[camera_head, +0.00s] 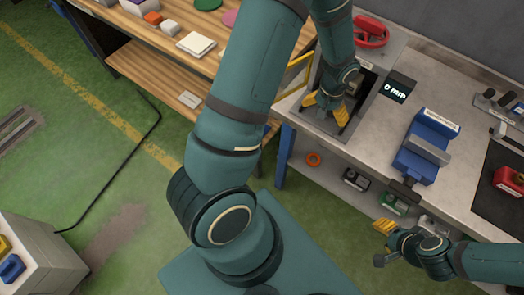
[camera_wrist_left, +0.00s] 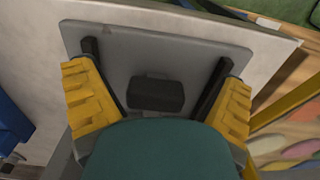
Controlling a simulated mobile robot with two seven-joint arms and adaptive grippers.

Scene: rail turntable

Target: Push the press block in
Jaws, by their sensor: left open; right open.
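A dark rectangular block (camera_wrist_left: 155,94), apparently the press block, sits on a grey plate (camera_wrist_left: 150,45) in the left wrist view. My left gripper (camera_wrist_left: 160,108) is open, with one yellow finger on each side of the block; contact cannot be told. In the head view my left gripper (camera_head: 326,108) points down into the grey press station on the bench, beside a small display (camera_head: 398,87). The block is not clear there behind the gripper. My right gripper (camera_head: 383,227) is open and apart from the press, by the bench's front edge.
A blue vise (camera_head: 424,148) stands on the bench (camera_head: 374,135) to the right of the press. A red part (camera_head: 370,31) lies behind it. A yellow frame (camera_head: 298,72) stands at its left. A wooden shelf unit (camera_head: 150,72) is farther left. The green floor has free room.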

